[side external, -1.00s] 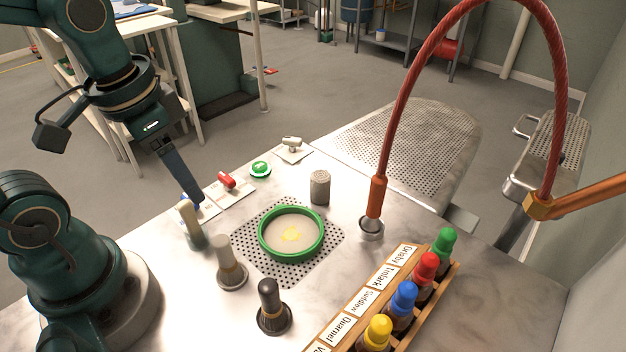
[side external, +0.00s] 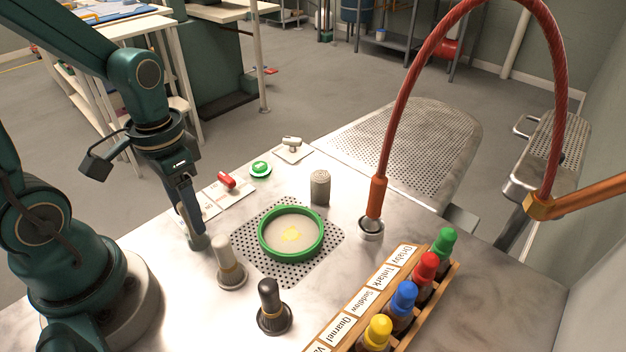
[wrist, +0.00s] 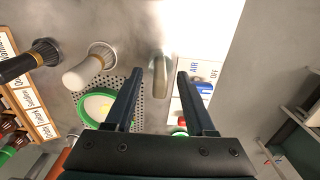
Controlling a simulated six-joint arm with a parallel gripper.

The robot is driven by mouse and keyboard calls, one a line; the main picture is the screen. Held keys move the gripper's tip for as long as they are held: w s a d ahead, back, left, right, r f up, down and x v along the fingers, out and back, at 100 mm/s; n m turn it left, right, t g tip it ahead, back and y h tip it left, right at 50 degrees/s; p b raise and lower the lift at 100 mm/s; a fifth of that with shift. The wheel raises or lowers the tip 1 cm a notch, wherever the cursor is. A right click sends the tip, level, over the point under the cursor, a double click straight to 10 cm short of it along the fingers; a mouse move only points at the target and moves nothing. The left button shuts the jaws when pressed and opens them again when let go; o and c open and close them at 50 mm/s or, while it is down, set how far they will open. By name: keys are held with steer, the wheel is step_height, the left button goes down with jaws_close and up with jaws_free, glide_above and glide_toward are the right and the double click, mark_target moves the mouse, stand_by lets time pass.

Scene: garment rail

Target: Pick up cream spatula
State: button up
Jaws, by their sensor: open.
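The cream spatula (wrist: 159,88) stands upright in a small holder, seen nearly end-on in the wrist view. My gripper (wrist: 159,76) is open, with one finger on each side of the spatula. A gap shows on both sides, so the fingers look apart from it. In the side view my gripper (side external: 194,228) points down at the spatula's spot, and its fingers hide most of the spatula. Only the grey holder base (side external: 198,243) shows clearly below them.
A pale-handled tool (side external: 228,260) and a black-handled tool (side external: 271,305) stand close by, right of my gripper. A green-rimmed dish (side external: 262,240) sits on a perforated plate. A red switch (side external: 227,181) and a green button (side external: 260,169) lie behind. A bottle rack (side external: 350,318) stands in front.

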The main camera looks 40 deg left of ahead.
jaws_close()
steer(key=shift+r, duration=0.15)
steer(key=shift+r, duration=0.55)
step_height(320, 180, up, 3)
steer(key=shift+f, duration=0.1)
steer(key=s+a+r, duration=0.6)
steer(key=a, duration=0.3)
steer(key=shift+s+a+r, duration=0.2)
steer(key=shift+a+r, duration=0.1)
steer(key=shift+r, duration=0.05)
